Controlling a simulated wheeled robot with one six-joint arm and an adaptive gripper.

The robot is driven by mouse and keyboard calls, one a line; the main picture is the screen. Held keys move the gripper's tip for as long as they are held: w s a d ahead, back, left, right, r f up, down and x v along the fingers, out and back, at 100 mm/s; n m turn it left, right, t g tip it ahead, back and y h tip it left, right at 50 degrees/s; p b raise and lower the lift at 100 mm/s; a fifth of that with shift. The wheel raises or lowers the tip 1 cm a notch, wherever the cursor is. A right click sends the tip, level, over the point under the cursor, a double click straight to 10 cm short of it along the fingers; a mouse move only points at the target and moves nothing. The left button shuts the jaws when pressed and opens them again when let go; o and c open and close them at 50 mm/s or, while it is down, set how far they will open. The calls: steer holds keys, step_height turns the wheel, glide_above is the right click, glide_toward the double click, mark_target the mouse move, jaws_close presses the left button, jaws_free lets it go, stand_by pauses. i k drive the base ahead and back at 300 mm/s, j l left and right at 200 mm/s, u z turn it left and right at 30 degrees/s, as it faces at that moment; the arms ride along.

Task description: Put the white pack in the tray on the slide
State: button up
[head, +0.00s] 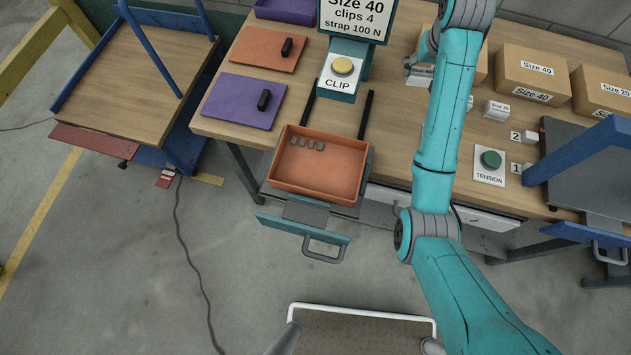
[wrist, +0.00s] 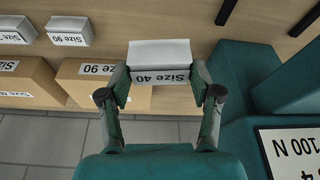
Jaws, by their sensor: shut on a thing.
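My gripper (wrist: 160,90) is shut on a white pack (wrist: 160,61) labelled Size 40, which sits between its two fingers in the wrist view. In the head view the held pack (head: 421,76) is partly hidden by my gripper and arm, right of the clip station at the back of the table. The orange tray (head: 312,187) rests on the slide (head: 303,210) at the table's front edge, left of my arm. It holds several small grey clips (head: 307,143) near its back left. My gripper is behind and right of the tray.
The sign (head: 350,20) reads Size 40, clips 4, strap 100 N, above the CLIP button (head: 342,66). Cardboard boxes (head: 529,75) and another white pack (head: 496,110) stand to the right. The TENSION button (head: 490,160) is right of my arm. Most of the tray's floor is clear.

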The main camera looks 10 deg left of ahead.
mark_target(327, 168)
steer(key=k+l+u, duration=0.4)
steer(key=l+u, duration=0.2)
steer(key=l, duration=0.2)
steer(key=l+u, duration=0.1)
steer(key=u, duration=0.35)
steer(key=k+u, duration=0.15)
steer(key=u, duration=0.3)
steer(key=k+u, duration=0.1)
steer(key=u, duration=0.4)
